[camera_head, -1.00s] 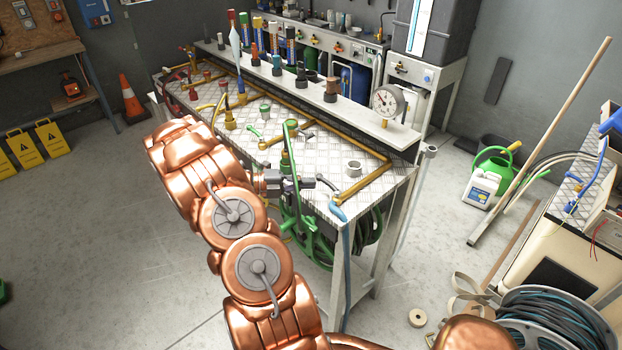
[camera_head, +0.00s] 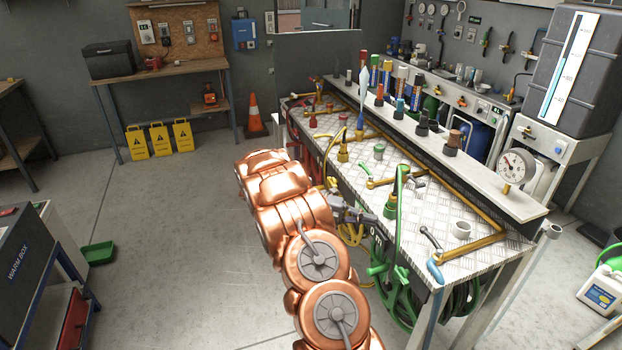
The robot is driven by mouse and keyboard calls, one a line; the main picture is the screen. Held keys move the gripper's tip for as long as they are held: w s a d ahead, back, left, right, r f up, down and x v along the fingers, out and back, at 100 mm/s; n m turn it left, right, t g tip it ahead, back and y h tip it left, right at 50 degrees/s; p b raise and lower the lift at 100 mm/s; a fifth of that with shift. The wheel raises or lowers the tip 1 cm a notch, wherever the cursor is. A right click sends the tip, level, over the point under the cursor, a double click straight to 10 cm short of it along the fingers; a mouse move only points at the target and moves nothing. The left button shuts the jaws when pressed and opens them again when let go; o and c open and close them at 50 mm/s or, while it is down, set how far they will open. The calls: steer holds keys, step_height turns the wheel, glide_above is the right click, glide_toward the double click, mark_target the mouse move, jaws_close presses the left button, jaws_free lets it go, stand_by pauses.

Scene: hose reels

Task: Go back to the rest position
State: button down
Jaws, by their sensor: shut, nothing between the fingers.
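My copper-coloured arm rises from the bottom of the picture and bends beside the near long side of the metal workbench (camera_head: 410,215). My gripper (camera_head: 372,217) is small and dark, at the bench's near edge, left of a green upright hose fitting (camera_head: 391,205). It is shut and holds nothing that I can see. Part of it is hidden behind my arm. A green hose reel (camera_head: 400,290) hangs under the bench, below and right of the gripper.
A pressure gauge (camera_head: 516,166) stands on the bench's raised shelf. An orange cone (camera_head: 254,115) and yellow warning signs (camera_head: 160,139) stand at the back left. A warm box (camera_head: 28,258) is at the far left.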

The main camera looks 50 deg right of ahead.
steer(key=s+a+r+m+t+y, duration=0.2)
steer(key=a+r+m+t, duration=0.15)
steer(key=a+m, duration=0.55)
steer(key=s+a+r+m+t+y, duration=0.25)
steer(key=a+r+m, duration=0.25)
steer(key=a, duration=0.7)
steer(key=s+a+m+t+y, duration=0.1)
steer(key=s+a+m+t, duration=0.1)
steer(key=a, duration=0.5)
steer(key=s+a+m+t+y, duration=0.1)
steer(key=s+a+m+t, duration=0.1)
steer(key=s+a+m, duration=0.2)
steer(key=s+a+m+t+y, duration=0.2)
steer(key=a+m, duration=0.4)
steer(key=a, duration=0.6)
steer(key=shift+s+a, duration=0.15)
steer(key=shift+s, duration=0.6)
steer(key=shift+f, duration=0.1)
